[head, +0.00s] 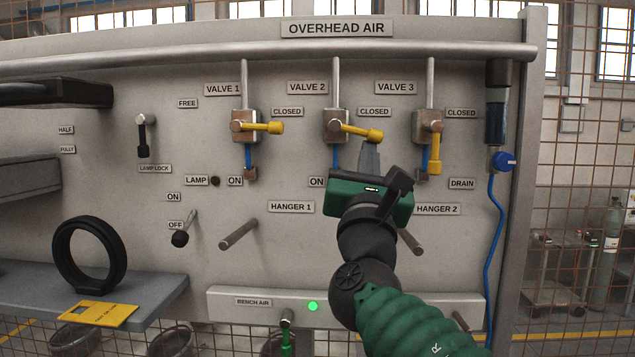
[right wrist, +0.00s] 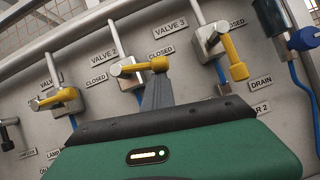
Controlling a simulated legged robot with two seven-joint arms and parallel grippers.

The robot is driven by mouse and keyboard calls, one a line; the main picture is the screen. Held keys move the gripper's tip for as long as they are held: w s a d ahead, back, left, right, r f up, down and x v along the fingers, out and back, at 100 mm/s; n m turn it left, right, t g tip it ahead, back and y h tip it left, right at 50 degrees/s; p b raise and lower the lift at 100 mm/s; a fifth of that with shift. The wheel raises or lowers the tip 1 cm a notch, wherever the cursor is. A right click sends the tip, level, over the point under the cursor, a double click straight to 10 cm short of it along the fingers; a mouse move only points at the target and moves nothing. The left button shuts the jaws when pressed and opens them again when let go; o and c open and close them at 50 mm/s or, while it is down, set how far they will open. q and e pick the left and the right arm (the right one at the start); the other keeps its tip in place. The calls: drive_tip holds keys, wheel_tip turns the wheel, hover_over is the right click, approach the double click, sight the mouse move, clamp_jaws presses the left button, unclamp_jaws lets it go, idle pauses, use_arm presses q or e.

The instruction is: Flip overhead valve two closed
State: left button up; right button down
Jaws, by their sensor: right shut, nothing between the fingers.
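The yellow handle of valve two (head: 358,131) points right and slightly down from its pivot, just below the CLOSED label. It also shows in the right wrist view (right wrist: 143,67), with its free end at the fingertips. My right gripper (head: 369,150) is shut and empty. Its fingertips are directly under the handle's free end, touching it or very close. In the right wrist view the shut fingers (right wrist: 158,80) rise to the handle's tip. My left gripper is not in view.
Valve 1's yellow handle (head: 262,127) points right to CLOSED. Valve 3's handle (head: 434,155) hangs down. Hanger pegs, one being the left peg (head: 238,234), stick out below. A blue drain knob (head: 503,161) is at right. A black ring (head: 90,256) stands on the left shelf.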

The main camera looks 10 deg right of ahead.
drive_tip(key=shift+s+d+r+n+y+b, duration=0.15)
drive_tip(key=shift+d+r+n+y+b, duration=0.3)
drive_tip(key=shift+r+n, duration=0.2)
idle(0.4)
drive_tip(key=s+a+f+b, duration=0.2)
drive_tip(key=s+f+b, duration=0.5)
drive_tip(key=f+b, duration=0.2)
drive_tip(key=shift+a, duration=0.3)
drive_tip(key=shift+s, duration=0.1)
